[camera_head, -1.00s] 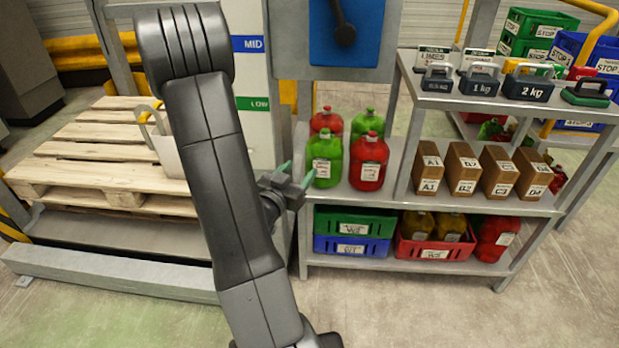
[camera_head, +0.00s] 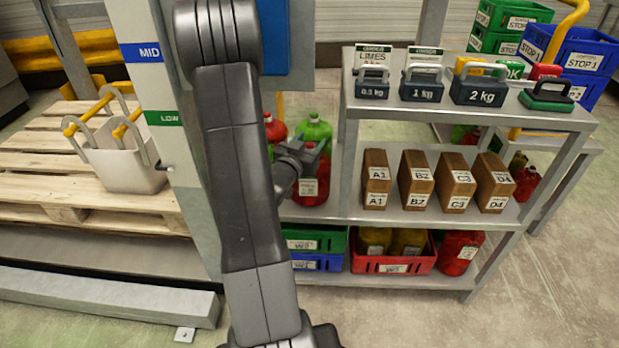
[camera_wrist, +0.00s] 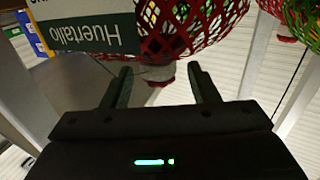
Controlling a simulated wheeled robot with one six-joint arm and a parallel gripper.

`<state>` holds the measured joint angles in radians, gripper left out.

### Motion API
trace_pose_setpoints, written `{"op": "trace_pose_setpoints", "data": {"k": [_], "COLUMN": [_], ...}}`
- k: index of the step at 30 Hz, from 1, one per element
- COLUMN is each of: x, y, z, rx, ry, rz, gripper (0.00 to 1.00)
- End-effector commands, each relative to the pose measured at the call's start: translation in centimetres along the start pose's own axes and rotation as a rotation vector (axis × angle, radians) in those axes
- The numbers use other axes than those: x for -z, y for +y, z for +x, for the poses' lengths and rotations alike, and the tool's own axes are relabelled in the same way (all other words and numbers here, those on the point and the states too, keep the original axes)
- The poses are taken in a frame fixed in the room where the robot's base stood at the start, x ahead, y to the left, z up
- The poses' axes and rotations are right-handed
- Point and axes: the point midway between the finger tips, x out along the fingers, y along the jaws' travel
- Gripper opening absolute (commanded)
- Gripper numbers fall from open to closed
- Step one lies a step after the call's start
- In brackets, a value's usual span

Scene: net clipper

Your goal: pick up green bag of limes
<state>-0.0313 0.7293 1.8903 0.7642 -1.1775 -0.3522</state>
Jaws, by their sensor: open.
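My gripper (camera_head: 312,157) is in front of the middle shelf, partly hidden by my arm. In the wrist view my gripper (camera_wrist: 160,76) is open, with nothing held between its fingers. A red net bag (camera_wrist: 185,25) with a tag reading "Huertallo" upside down is just beyond the fingertips. Part of a green net bag (camera_wrist: 303,18) shows at the wrist view's upper right edge. In the head view a green bag (camera_head: 314,130) stands at the back of the shelf, with a red bag (camera_head: 275,130) to its left. A front red bag (camera_head: 312,185) is partly hidden by my gripper. The front green bag is hidden.
Brown boxes (camera_head: 415,180) stand right of the bags. Weights (camera_head: 423,85) sit on the shelf above. Green and blue crates and a red crate (camera_head: 393,262) are below. A grey post (camera_head: 165,120) and a pallet (camera_head: 40,190) are at left.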

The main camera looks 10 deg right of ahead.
Motion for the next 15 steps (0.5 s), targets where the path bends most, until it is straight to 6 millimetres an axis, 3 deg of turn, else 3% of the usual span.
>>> {"op": "trace_pose_setpoints", "data": {"k": [3, 11, 15], "x": [0.0, 0.0, -0.01], "y": [-0.02, -0.02, -0.02], "z": [-0.04, -0.06, -0.07], "rx": [0.0, 0.0, 0.0], "ry": [0.0, 0.0, 0.0], "rz": [0.0, 0.0, 0.0], "gripper": [0.54, 0.03, 0.0]}}
